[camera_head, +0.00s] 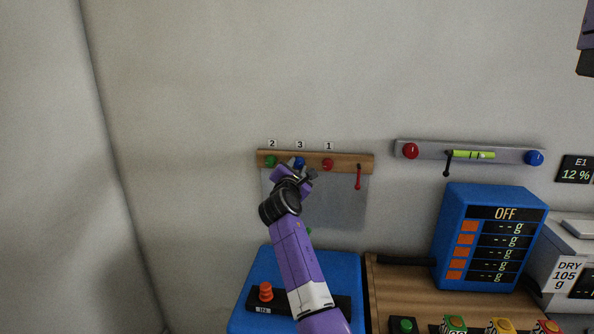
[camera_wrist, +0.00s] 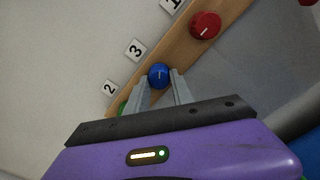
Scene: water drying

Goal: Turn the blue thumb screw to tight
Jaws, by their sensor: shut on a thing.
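The blue thumb screw (camera_head: 299,161) sits on a wooden rail (camera_head: 349,161) on the wall, under the label 3. It also shows in the wrist view (camera_wrist: 158,75), with a pale mark line on its face. My gripper (camera_wrist: 160,84) has its two grey fingers on either side of the blue screw and is shut on it. In the head view my gripper (camera_head: 299,168) partly covers the lower side of the screw. The exact contact at the fingertips is hard to see.
A green knob (camera_head: 271,161) under label 2 and a red knob (camera_head: 328,164) under label 1 flank the screw closely. A red lever (camera_head: 358,177) hangs at the rail's right. A grey panel (camera_head: 340,205) lies below. A second rail (camera_head: 520,153) is farther right.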

